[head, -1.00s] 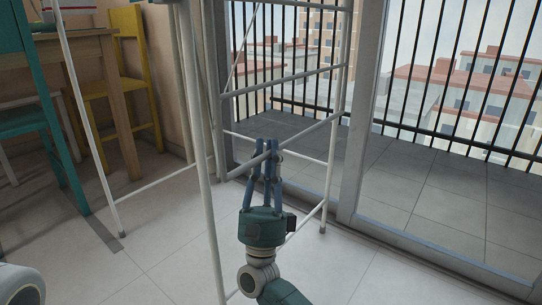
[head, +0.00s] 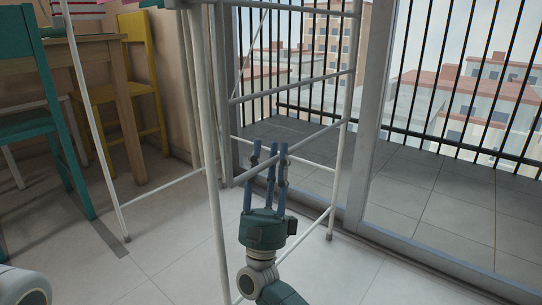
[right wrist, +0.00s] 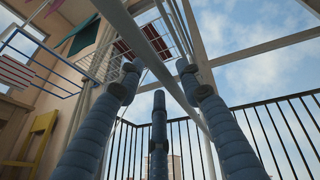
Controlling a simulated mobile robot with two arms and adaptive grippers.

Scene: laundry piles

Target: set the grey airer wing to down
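The airer is a pale metal frame in the head view, with a white leg (head: 215,215) in front of the balcony door. Its grey wing (head: 293,89) hangs steeply down on the door side, with its lowest bar (head: 312,143) slanting up to the right. My right gripper (head: 270,152) points up at this bar, its blue fingers spread apart. In the right wrist view a thick grey bar (right wrist: 147,37) crosses between the open fingers (right wrist: 160,80); contact cannot be told. My left gripper is out of view.
A yellow chair (head: 144,64), a wooden table (head: 122,85) and a teal chair (head: 50,125) stand at the left. The door frame (head: 368,120) and balcony railing (head: 425,105) lie beyond the airer. The tiled floor (head: 165,255) is mostly clear.

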